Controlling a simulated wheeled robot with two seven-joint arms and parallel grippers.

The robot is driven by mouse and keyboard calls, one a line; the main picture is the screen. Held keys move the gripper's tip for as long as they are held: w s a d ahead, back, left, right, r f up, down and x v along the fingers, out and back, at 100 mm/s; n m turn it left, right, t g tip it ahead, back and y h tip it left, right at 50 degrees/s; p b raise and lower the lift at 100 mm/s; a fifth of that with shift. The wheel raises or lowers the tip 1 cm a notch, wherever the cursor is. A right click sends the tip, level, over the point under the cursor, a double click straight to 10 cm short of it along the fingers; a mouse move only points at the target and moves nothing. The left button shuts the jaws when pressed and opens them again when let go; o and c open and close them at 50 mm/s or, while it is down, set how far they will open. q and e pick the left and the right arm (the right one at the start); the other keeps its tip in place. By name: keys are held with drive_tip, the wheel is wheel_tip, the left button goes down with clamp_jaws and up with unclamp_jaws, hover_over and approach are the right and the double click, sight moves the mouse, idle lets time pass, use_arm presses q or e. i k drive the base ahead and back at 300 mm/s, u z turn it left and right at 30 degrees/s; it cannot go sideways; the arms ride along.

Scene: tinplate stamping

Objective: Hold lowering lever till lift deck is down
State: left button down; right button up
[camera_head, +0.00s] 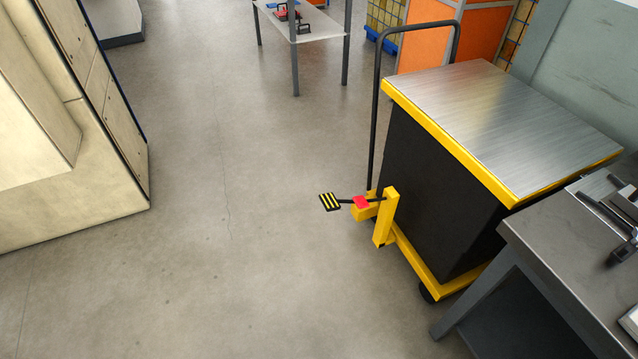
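A lift cart with a bare metal lift deck (510,115) edged in yellow stands at the right. The deck is raised high above the yellow base frame (423,268), with a black skirt (435,190) between them. On the cart's left side, a yellow post carries a striped black-and-yellow pedal (330,202) on a black arm. A red part (361,202) sits beside it on the yellow bracket. I cannot tell which of these is the lowering lever. Neither of my grippers shows in this view.
A grey workbench (560,220) with tools stands close to the cart at lower right. A beige cabinet (60,110) is at the left. A small table (320,24) stands at the back. The floor (220,230) between them is clear.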

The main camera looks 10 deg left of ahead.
sight(360, 201)
drive_tip(key=i, duration=1.25)
drive_tip(key=z, duration=0.65)
